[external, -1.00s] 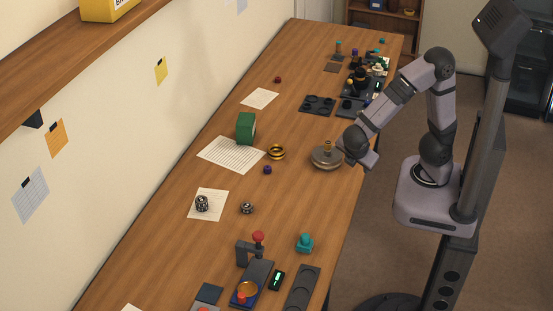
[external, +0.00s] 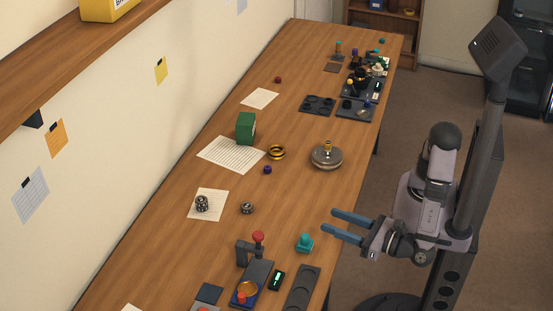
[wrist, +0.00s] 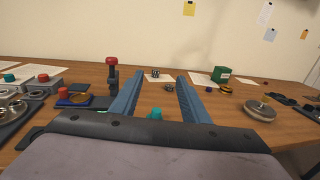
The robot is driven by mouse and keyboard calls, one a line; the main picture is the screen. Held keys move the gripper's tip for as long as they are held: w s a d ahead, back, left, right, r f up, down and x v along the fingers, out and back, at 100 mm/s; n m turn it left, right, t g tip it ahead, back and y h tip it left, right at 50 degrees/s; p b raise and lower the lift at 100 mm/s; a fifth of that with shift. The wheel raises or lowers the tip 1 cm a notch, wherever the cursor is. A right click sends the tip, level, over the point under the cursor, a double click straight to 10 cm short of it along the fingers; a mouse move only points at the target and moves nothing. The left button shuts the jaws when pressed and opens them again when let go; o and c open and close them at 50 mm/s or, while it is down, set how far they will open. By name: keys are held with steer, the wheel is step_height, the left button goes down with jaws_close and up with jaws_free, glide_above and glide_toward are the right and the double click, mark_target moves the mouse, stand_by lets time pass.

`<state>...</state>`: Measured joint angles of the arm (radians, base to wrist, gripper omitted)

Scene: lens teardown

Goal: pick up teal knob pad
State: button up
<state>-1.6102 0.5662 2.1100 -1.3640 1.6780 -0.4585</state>
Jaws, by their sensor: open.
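The teal knob pad (external: 304,243) stands on the wooden table near its right edge, its wider base down and knob up. My gripper (external: 328,221) is open and empty, its two blue fingers reaching over the table edge just above and to the right of the pad in the external view. In the wrist view the teal knob pad (wrist: 155,113) shows between the fingers, low in the picture, with its lower part hidden behind my gripper body. The fingers do not appear to touch it.
A press with a red knob (external: 258,237) and a dark tray with round recesses (external: 302,288) stand near the pad. A small black device with a green display (external: 277,280) lies between. A round metal piece (external: 327,157) stands farther back.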

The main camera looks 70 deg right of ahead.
glide_toward(311, 245)
steer(key=w+r, duration=0.2)
steer(key=shift+w+a, duration=0.1)
steer(key=shift+w, duration=0.2)
steer(key=shift+w+d+p, duration=0.25)
steer(key=shift+w+p, duration=0.05)
steer(key=shift+w, duration=0.8)
steer(key=w, duration=0.1)
steer(key=w+d+p, duration=0.1)
steer(key=w, duration=0.2)
steer(key=shift+d, duration=0.3)
steer(key=shift+w, duration=0.45)
jaws_close()
